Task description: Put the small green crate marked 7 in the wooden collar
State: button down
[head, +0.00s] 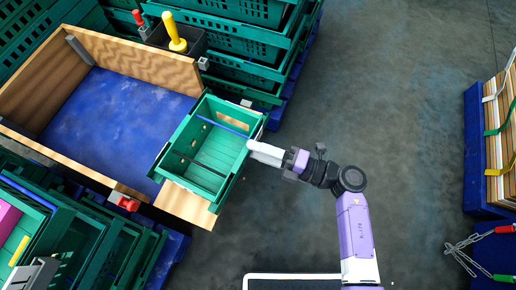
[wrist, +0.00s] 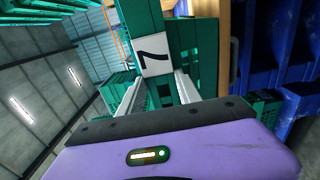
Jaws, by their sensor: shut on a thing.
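The small green crate (head: 213,153) is at the centre of the head view, over the right end of the wooden collar (head: 135,62). In the wrist view its green wall (wrist: 145,18) carries a white label (wrist: 153,56) with a 7. My gripper (head: 255,150) is shut on the crate's right side, with pale fingers on either side below the label in the wrist view. The collar is a rectangle of wooden boards around a blue floor (head: 115,115). The crate hides part of its right board; whether they touch, I cannot tell.
Stacked green crates (head: 235,45) stand behind the collar, and more (head: 75,245) at the front left. A black bin (head: 190,42) with red and yellow handles is at the collar's back edge. A red clamp (head: 128,203) is on the near side.

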jog(key=c, duration=0.8)
grip_release()
jog(key=shift+f, duration=0.1)
jog(key=shift+c, duration=0.2)
jog(key=shift+d, duration=0.1)
jog(key=v, duration=1.2)
